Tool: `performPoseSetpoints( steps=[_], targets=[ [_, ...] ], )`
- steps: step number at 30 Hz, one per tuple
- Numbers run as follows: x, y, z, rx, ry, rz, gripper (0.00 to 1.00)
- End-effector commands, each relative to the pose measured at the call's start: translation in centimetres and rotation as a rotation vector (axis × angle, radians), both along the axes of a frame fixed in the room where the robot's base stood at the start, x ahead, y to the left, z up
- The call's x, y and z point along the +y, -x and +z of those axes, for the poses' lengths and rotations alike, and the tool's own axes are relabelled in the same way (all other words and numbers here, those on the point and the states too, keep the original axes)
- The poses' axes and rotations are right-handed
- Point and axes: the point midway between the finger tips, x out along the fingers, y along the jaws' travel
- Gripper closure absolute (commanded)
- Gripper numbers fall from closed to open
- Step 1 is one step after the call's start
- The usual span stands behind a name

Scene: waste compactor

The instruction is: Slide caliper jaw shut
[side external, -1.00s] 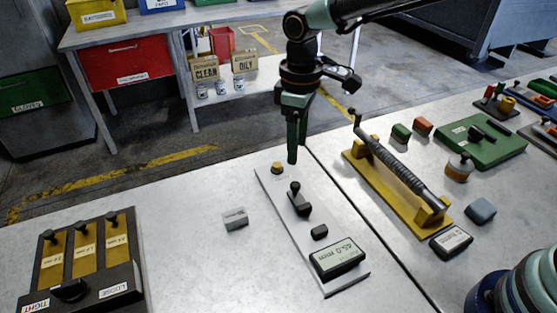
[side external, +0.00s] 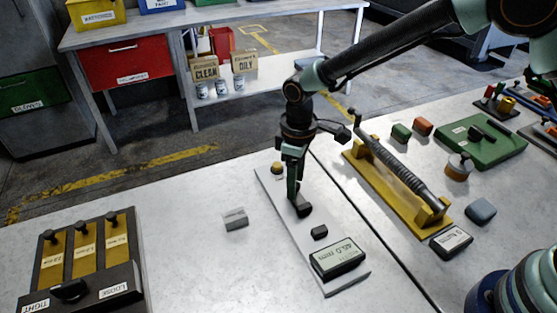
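The caliper is a long light-grey plate (side external: 335,284) lying on the table, with a display block (side external: 338,259) at its near end that appears to read 45.0 mm. A dark sliding jaw (side external: 304,209) sits mid-plate. A small dark block (side external: 319,232) stands apart from it, nearer the display. A yellow round button (side external: 277,168) is at the far end. My gripper (side external: 292,196) points down at the sliding jaw's far side, its fingertips at the jaw's knob, which they hide. I cannot tell whether the fingers touch or grip it.
A yellow stand with a ribbed grey bar (side external: 400,176) lies to the right, with a small display (side external: 451,241) near it. A small grey block (side external: 235,219) lies to the left. A dark box with yellow slots (side external: 84,247) is at the far left. The table between them is clear.

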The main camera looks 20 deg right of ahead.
Motion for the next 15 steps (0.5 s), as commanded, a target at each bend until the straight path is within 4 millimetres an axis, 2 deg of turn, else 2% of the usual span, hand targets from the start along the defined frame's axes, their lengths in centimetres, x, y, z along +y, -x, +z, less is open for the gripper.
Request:
performPoseSetpoints(
  steps=[1, 3, 4, 10, 15],
  targets=[
    [0.0, 0.0, 0.0, 0.000, 0.000, 0.000, 0.64],
    [0.0, 0.0, 0.0, 0.000, 0.000, 0.000, 0.91],
    [0.0, 0.0, 0.0, 0.000, 0.000, 0.000, 1.00],
    [0.0, 0.3, 0.1, 0.000, 0.000, 0.001, 1.00],
    [0.0, 2.2, 0.1, -0.001, -0.001, 0.001, 1.00]
  ],
)
